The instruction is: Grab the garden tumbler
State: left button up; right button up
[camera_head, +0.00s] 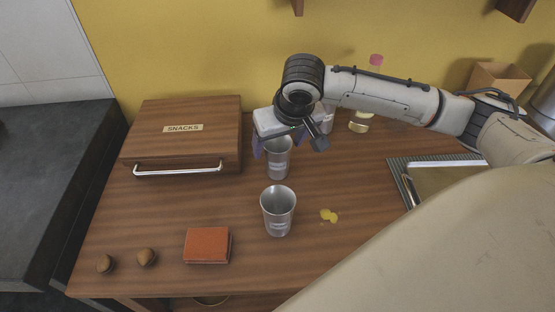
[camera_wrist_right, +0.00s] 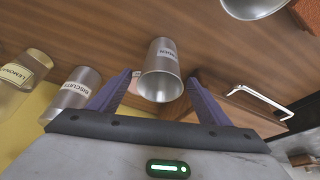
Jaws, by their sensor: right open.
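The garden tumbler (camera_head: 278,168) is a steel cup standing upright on the wooden table, behind a second steel tumbler (camera_head: 278,212). In the right wrist view the garden tumbler (camera_wrist_right: 163,68) shows its open mouth and a label that seems to read GARDEN. My right gripper (camera_head: 279,144) is open at the garden tumbler's rim, its purple fingers to either side. In the wrist view the tumbler appears between the fingertips, with no clear contact. The gripper hides part of its rim in the head view. My left gripper is not in view.
A wooden SNACKS box (camera_head: 190,125) stands left. A BISCUIT canister (camera_wrist_right: 75,95) and a LEMONADE jar (camera_wrist_right: 22,78) stand close by. A tray (camera_head: 440,180) is right.

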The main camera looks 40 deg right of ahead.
jog(key=shift+w+f, duration=0.25)
jog(key=shift+f, duration=0.4)
jog(key=shift+w+f, duration=0.1)
jog(key=shift+f, duration=0.05)
jog(key=c, duration=1.1)
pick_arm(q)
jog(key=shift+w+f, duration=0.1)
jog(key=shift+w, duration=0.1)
